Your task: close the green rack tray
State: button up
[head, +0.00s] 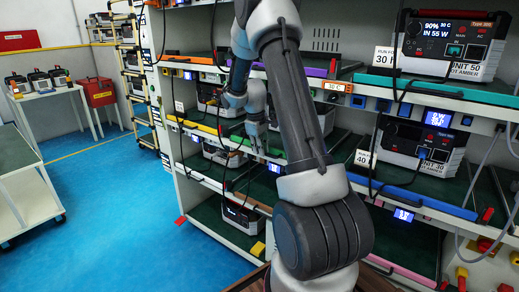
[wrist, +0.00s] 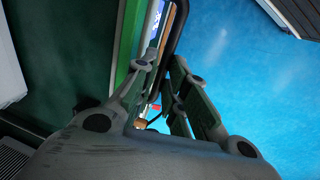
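The green rack tray's green front edge (head: 262,150) shows in the head view on the middle level of the rack, partly hidden by my arm. In the wrist view, the bright green edge (wrist: 125,45) runs up along the left side, with the dark green tray surface (wrist: 75,50) beyond it. My gripper (head: 257,146) is at this edge in the head view. In the wrist view, my gripper (wrist: 162,66) has its fingers apart, the left one overlapping the green edge. Whether it touches the edge is unclear. A black cable or bar passes beside the fingertips.
Other trays have teal (head: 450,93), blue (head: 425,202), purple (head: 300,70) and yellow (head: 190,123) edges, with power units on several. Loose cables hang before the rack. A side table (head: 45,92) stands left. The blue floor (head: 125,220) is clear.

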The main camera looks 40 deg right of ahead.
jog(key=o, duration=0.3)
jog(key=shift+w+d, duration=0.1)
jog(key=shift+d, duration=0.15)
jog(key=shift+o, duration=0.2)
jog(key=shift+a, duration=0.1)
notch_tip(320, 180, up, 12)
jog(key=a, duration=0.2)
jog(key=shift+s, duration=0.4)
jog(key=shift+a+f, duration=0.1)
jog(key=shift+f, duration=0.05)
